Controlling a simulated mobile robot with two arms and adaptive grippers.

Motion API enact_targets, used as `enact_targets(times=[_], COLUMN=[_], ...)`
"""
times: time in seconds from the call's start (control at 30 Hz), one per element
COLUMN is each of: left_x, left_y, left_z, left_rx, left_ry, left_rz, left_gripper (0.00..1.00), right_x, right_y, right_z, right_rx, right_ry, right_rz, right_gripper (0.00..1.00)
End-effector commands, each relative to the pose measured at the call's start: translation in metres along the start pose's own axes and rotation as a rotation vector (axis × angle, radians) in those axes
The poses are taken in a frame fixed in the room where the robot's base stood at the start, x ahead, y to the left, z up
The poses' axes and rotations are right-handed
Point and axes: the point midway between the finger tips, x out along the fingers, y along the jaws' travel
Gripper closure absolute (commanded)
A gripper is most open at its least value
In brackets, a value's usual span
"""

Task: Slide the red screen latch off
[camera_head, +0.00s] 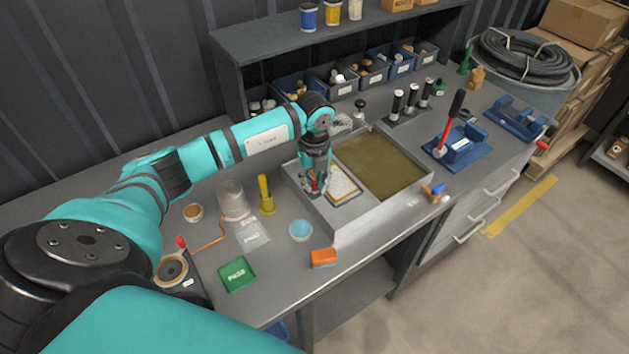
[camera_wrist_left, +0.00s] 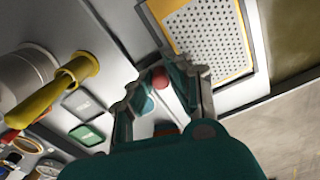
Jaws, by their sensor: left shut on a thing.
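The screen is a pale perforated plate in a yellow frame (camera_wrist_left: 247,40), set in the grey tank; in the head view it (camera_head: 343,184) lies left of the murky water (camera_head: 385,165). My left gripper (camera_head: 315,187) points down at the screen's near left side. In the left wrist view the gripper (camera_wrist_left: 160,84) has its two fingers on either side of the small red latch knob (camera_wrist_left: 159,79), beside the frame's edge. It is shut on the latch; the fingers hide part of it. My right gripper is in neither view.
The tank's grey rim (camera_head: 385,210) surrounds the screen. Left of it stand a yellow-handled tool (camera_head: 266,195), a blue bowl (camera_head: 300,231) and a clear jar (camera_head: 232,200). An orange block (camera_head: 324,258) and a green tray (camera_head: 236,275) lie in front. A red lever (camera_head: 455,118) rises at right.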

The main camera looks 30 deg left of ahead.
Motion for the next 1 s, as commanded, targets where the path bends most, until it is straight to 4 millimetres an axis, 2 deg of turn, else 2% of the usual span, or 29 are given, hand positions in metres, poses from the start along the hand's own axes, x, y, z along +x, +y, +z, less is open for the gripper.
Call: enact_targets(times=[0.27, 0.47, 0.5, 0.67, 1.0], left_x=[0.0, -0.001, -0.001, 0.0, -0.005], left_y=[0.012, 0.012, 0.012, 0.012, 0.011], left_z=[-0.003, -0.003, -0.003, -0.003, -0.002], left_rx=[0.0, -0.001, -0.001, -0.001, 0.0], left_ry=[-0.001, 0.001, 0.001, 0.0, -0.001], left_rz=[0.0, 0.002, 0.003, 0.002, -0.002], left_gripper=[1.0, 1.0, 0.81, 0.6, 0.6], right_x=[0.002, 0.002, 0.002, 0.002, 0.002], right_y=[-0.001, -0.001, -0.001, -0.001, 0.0], right_z=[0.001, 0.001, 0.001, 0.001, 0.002], right_rx=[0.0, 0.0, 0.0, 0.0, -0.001], right_ry=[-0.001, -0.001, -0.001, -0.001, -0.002], right_rz=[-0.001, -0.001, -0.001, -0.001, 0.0], right_gripper=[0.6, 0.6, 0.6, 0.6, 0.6])
